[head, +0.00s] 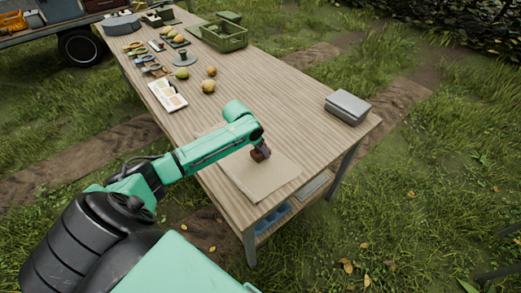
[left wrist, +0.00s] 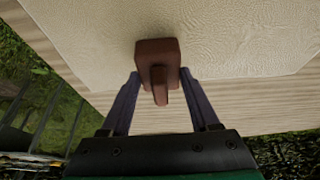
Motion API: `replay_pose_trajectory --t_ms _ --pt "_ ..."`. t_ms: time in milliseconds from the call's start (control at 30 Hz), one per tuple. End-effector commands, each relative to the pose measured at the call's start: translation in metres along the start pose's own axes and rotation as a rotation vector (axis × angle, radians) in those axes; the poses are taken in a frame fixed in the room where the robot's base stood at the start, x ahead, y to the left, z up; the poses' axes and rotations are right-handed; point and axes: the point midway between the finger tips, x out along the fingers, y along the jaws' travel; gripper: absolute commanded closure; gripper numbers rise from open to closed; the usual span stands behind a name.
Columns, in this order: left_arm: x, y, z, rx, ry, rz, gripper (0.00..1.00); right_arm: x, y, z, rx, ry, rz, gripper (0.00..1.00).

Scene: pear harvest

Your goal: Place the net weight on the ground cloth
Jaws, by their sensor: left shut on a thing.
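The net weight (head: 261,155) is a small reddish-brown block with a narrow raised handle. My left gripper (head: 258,149) is shut on it by the handle. In the left wrist view the weight (left wrist: 157,50) lies between the fingertips of the gripper (left wrist: 159,80). The ground cloth (head: 262,184) is a flat beige sheet at the table's near end; it fills the upper part of the left wrist view (left wrist: 235,35). The weight is over the cloth near one edge. I cannot tell whether it touches the cloth. My right gripper is out of view.
The wooden table (head: 265,108) has a grey closed case (head: 348,107) at its right corner. A white chart (head: 167,94), pears (head: 208,86), tools and a green crate (head: 224,37) stand further back. The table between the crate and the grey case is clear.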

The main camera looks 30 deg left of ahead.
Motion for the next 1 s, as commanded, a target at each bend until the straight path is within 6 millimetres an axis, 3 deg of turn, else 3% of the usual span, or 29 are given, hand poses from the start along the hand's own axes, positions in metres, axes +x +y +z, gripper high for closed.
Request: replay_pose_trajectory --t_ms 100,800,833,900,1000 --pt "0.012 0.0 0.004 0.001 0.003 -0.001 1.0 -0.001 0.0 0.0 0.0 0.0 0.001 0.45" --pt "0.027 0.002 0.014 0.0 -0.01 0.004 1.0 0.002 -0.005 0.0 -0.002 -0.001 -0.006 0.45" --pt "0.028 0.002 0.015 0.0 -0.013 0.005 0.27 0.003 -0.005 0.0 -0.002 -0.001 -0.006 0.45" --pt "0.028 0.002 0.015 0.0 -0.012 0.005 0.08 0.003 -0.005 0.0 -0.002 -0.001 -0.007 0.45" --pt "0.027 0.002 0.013 0.0 -0.009 0.003 0.08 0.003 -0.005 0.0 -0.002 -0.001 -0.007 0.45"
